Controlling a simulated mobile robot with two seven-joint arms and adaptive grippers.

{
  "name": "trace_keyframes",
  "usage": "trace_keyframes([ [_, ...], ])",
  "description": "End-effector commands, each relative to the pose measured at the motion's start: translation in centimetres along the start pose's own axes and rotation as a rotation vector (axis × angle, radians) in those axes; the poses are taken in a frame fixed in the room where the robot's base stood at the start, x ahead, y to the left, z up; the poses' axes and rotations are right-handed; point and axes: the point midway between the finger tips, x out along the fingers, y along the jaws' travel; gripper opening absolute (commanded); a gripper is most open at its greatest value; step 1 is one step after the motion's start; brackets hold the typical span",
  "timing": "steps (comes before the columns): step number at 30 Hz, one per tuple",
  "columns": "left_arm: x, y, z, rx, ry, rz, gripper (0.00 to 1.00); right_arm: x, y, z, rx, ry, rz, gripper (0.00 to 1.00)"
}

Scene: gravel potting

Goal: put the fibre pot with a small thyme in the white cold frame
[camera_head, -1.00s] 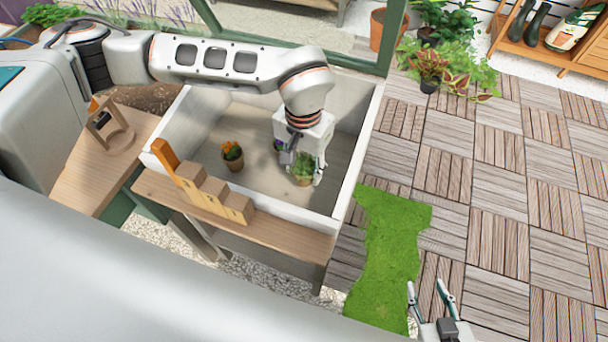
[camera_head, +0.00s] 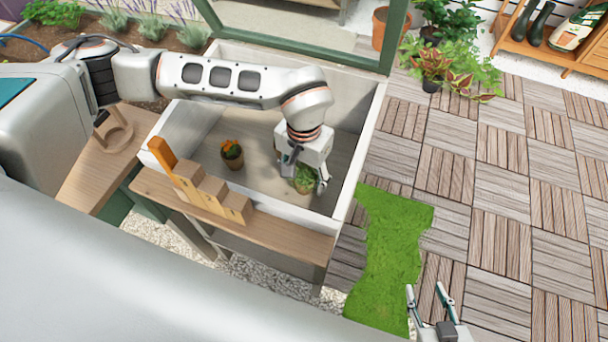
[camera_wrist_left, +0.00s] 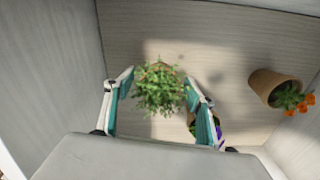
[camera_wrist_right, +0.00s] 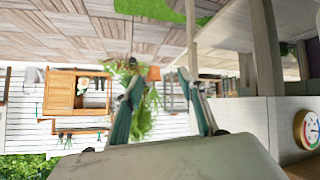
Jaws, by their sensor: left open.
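The fibre pot with a small thyme (camera_head: 304,180) stands inside the white cold frame (camera_head: 345,196), near its front right corner. In the left wrist view the green bushy thyme (camera_wrist_left: 159,88) is between the fingers, and its foliage hides most of the pot. My left gripper (camera_head: 307,172) is open around the plant, with a finger on each side; contact cannot be told. My right gripper (camera_head: 428,297) is empty at the lower right, away from the frame, its fingers apart.
Purple flowers (camera_wrist_left: 219,131) show beside my left gripper's finger. Stepped wooden blocks (camera_head: 210,192) stand on the front wooden ledge (camera_head: 265,228). A green mat (camera_head: 390,245) lies right of the frame.

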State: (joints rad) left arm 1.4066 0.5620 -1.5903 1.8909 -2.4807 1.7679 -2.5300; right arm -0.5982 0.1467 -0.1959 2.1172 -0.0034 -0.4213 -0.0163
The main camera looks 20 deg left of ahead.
Motion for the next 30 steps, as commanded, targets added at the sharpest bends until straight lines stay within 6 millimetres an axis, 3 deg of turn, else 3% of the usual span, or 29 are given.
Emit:
trace_keyframes([
  [7, -1.7, 0.0, -0.2, 0.000, 0.006, -0.001, 0.55, -0.1, 0.0, -0.3, 0.005, 0.003, 0.003, 0.40],
  [14, -6.4, -0.1, -0.2, 0.001, 0.010, -0.002, 0.55, -0.3, 0.5, -0.9, 0.001, 0.006, 0.010, 0.40],
  [21, -10.6, 0.0, -0.1, 0.000, 0.007, -0.001, 0.55, -0.7, 0.4, 0.3, 0.001, -0.019, 0.008, 0.40],
  [30, -12.3, 0.0, 0.0, 0.000, -0.001, 0.000, 0.55, -0.7, 0.4, 0.0, 0.004, -0.013, 0.008, 0.40],
])
